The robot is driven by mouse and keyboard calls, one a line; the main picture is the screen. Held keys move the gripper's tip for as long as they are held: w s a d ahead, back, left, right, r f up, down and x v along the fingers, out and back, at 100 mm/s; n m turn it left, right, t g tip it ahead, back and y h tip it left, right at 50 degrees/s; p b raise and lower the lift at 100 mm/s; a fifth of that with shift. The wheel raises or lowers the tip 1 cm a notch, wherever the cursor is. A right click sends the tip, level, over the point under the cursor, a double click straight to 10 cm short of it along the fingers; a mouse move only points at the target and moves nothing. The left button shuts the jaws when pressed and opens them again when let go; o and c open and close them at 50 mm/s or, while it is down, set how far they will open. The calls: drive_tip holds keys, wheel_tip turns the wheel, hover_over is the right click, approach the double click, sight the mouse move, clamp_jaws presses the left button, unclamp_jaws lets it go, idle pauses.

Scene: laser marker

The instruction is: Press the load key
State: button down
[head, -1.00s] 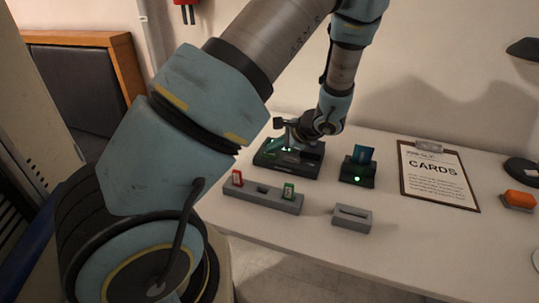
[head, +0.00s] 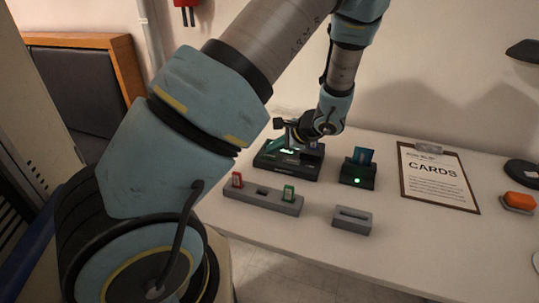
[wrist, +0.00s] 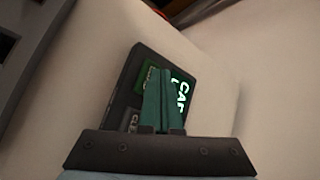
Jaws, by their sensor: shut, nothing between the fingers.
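The black laser marker (head: 290,172) stands on the table below my gripper in the head view. In the wrist view the marker (wrist: 122,88) shows a lit screen (wrist: 181,88) with green letters starting "CA", partly covered by my fingers. Beside the screen are a green key (wrist: 142,84) and a grey key (wrist: 131,121); their labels are too small or hidden to read. My gripper (wrist: 162,72) is shut and empty, its fingers over the marker between the green key and the screen. I cannot tell whether the fingertips touch it. My wrist hides part of the marker in the head view.
A dark stand with a blue card (head: 362,157) is to the right. A grey slotted block (head: 352,218) and a clipboard (head: 437,178) lie nearby.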

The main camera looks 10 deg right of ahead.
sight(273, 157)
drive_tip(key=shift+r, duration=0.3)
drive_tip(key=shift+r+p, duration=1.8)
drive_tip(key=shift+r, duration=0.75)
drive_tip(key=shift+a, duration=0.1)
drive_tip(key=s+a+r+n+g+h, duration=0.2)
drive_tip(key=s+a+r+n, duration=0.3)
drive_tip(key=a+n, duration=0.3)
drive_tip(key=s+a+r+n+g+h, duration=0.3)
drive_tip(key=s+a+r+n+h, duration=0.1)
drive_tip(key=s+a+n, duration=0.4)
drive_tip(key=shift+s+a+r+n, duration=0.15)
drive_tip(key=shift+a+r+n, duration=0.45)
drive_tip(key=shift+a, duration=0.05)
